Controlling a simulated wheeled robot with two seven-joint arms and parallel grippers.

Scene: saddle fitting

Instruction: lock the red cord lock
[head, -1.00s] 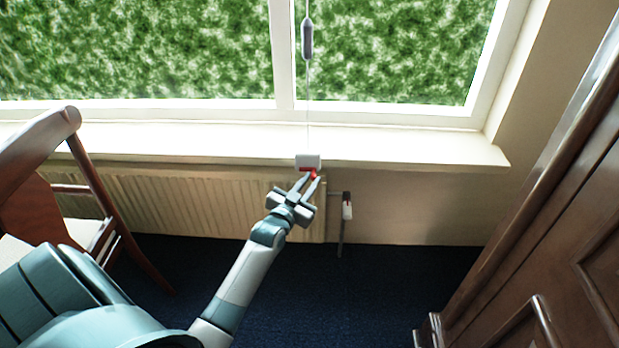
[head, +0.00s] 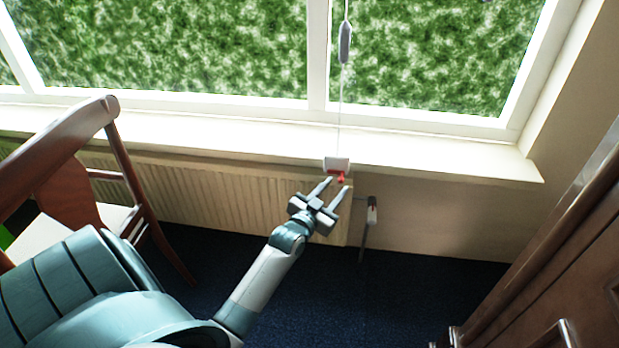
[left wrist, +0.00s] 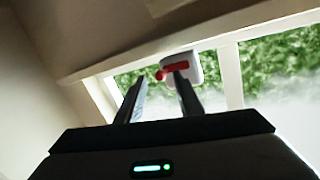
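The red cord lock (head: 341,176) is a small red lever on a white housing (head: 336,164) at the front edge of the window sill. A thin cord rises from it to a grey pull (head: 345,42). In the left wrist view the red lever (left wrist: 172,69) shows beyond the fingertips (left wrist: 160,80), partly behind the right finger. My right gripper is in neither view.
A wooden chair (head: 62,160) stands at the left. A radiator (head: 200,195) runs under the sill (head: 440,160), with a valve and pipe (head: 371,212) at its right end. A brown wooden cabinet (head: 560,270) is at the right. Dark blue carpet lies between.

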